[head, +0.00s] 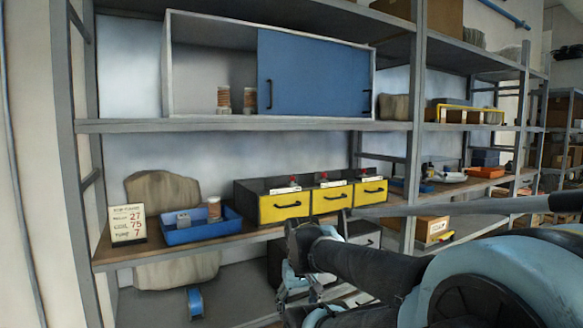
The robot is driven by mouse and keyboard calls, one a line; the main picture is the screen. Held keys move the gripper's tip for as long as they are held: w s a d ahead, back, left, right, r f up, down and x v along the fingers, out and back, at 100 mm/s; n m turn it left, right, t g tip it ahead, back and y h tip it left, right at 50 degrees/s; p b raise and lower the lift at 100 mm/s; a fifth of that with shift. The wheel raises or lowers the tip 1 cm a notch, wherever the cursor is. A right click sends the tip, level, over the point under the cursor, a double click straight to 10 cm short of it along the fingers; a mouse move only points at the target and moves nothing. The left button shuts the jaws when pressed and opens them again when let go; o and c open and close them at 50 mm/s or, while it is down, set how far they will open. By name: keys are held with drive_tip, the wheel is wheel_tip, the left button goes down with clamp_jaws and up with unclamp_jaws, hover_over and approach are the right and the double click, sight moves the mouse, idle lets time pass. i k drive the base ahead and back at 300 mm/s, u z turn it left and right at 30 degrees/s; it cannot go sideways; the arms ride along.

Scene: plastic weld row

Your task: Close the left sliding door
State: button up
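A grey cabinet (213,15) stands on the upper shelf, with sliding-door panelling in blue (315,75). The blue covers the right half of the front, and the left half is open. One dark handle (269,93) is at the blue area's left edge, and another (367,100) is near its right edge. I cannot tell how the left and right doors overlap there. My gripper (298,278) is low in the picture, in front of the lower shelf, well below the cabinet and apart from it. Its fingers are small and dark, and their opening is unclear.
Two small cylindrical containers (223,99) stand in the cabinet's open half. A shelf upright (416,110) stands right of the cabinet.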

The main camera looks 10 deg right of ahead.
sight(297, 75)
drive_tip(key=z, duration=0.45)
drive_tip(key=k, duration=1.3)
drive_tip(key=u, duration=0.3)
drive_tip(key=i, duration=1)
